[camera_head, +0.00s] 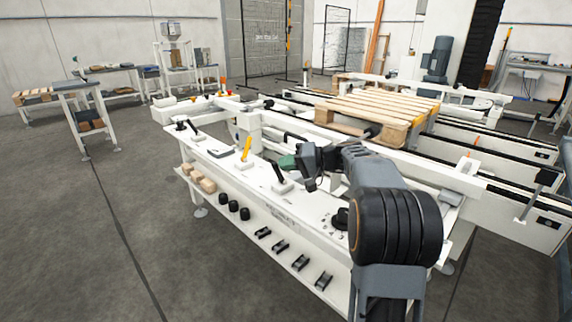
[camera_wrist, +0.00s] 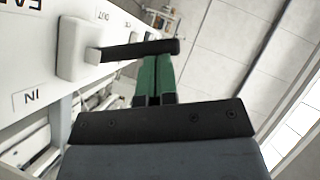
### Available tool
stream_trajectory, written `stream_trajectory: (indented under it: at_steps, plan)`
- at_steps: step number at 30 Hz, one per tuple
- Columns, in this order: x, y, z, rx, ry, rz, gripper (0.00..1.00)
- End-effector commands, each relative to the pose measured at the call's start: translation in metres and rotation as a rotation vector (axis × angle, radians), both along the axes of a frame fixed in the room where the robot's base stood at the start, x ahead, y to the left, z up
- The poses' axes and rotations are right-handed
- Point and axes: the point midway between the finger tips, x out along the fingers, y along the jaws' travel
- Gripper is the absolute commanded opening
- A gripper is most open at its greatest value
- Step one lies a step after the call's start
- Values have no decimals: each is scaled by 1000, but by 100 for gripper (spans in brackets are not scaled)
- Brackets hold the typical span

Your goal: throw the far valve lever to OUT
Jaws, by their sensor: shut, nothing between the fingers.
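In the wrist view, a black lever (camera_wrist: 140,49) stands out from a white block (camera_wrist: 79,47) on a white panel. An IN label (camera_wrist: 29,97) is at lower left and an OUT label (camera_wrist: 103,15) is at the top. Part of a larger label, apparently starting "FA", is cut off at the top left. My gripper (camera_wrist: 154,80) is shut and empty, its green fingers ending right by the lever's bar; I cannot tell whether they touch. In the head view my gripper (camera_head: 288,162) is beside a black lever (camera_head: 278,173) on the console.
The console (camera_head: 215,146) also carries a yellow lever (camera_head: 246,149), another black lever (camera_head: 181,124) and a black knob (camera_head: 340,218). Its lower shelf holds wooden blocks (camera_head: 205,184) and black parts. Behind is a conveyor with a wooden pallet (camera_head: 365,118).

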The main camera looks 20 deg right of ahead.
Motion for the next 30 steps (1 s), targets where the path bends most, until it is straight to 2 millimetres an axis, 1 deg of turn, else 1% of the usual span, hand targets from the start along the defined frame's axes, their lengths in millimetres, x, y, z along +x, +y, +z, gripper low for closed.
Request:
stream_trajectory:
  at_steps: [5, 10, 15, 21, 27, 30]
  plan:
    - [2, -10, 9, -1, 0, 1, 0]
    - [6, -33, 24, 0, 0, 10, 0]
    - [-15, -61, 29, -1, 0, 9, 0]
    - [-33, -89, 36, 1, 0, 9, 0]
    - [-44, -105, 40, -2, 0, 11, 0]
    - [-47, -108, 40, -1, -1, 11, 0]
